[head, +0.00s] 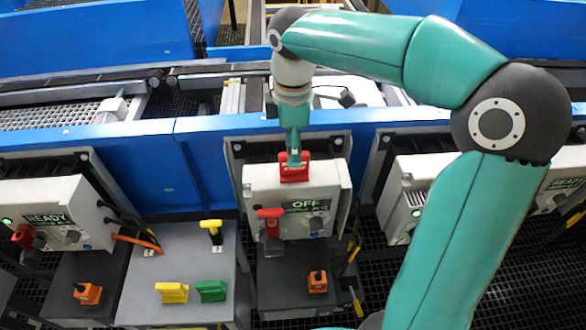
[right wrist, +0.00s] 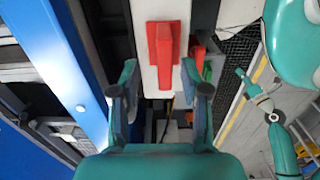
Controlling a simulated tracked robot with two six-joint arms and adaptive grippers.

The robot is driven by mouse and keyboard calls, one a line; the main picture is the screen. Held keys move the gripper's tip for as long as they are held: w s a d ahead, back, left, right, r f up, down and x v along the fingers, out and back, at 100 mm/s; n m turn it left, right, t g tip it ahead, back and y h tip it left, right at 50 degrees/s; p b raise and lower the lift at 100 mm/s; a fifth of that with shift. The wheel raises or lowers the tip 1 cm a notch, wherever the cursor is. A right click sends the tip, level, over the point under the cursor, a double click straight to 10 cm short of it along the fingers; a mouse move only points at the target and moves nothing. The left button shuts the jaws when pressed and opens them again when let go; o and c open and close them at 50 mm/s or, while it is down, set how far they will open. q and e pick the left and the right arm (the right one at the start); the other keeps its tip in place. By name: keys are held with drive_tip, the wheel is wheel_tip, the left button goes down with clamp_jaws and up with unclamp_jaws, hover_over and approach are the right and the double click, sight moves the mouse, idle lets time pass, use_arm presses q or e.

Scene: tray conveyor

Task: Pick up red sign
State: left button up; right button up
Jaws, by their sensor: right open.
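The red sign (head: 294,170) stands on top of the grey control box (head: 262,188) whose display reads OFF. In the right wrist view the red sign (right wrist: 164,45) lies straight ahead, with its raised middle ridge lined up between the fingers. My right gripper (head: 293,157) is directly above the sign in the head view, and its fingers partly cover it. In the right wrist view the right gripper (right wrist: 160,75) is open, one finger to each side, with nothing held between them.
A yellow sign (head: 172,293) and a green sign (head: 211,291) lie on a grey table (head: 150,270). A red handle (head: 270,213) juts from the OFF box's front. READY boxes (head: 60,195) flank it. The blue conveyor rail (head: 140,150) runs behind.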

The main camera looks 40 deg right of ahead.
sight(294, 172)
drive_tip(key=f, duration=0.3)
drive_tip(key=shift+s+f, duration=0.3)
drive_tip(key=shift+w+f, duration=0.1)
drive_tip(key=shift+f, duration=0.55)
clamp_jaws()
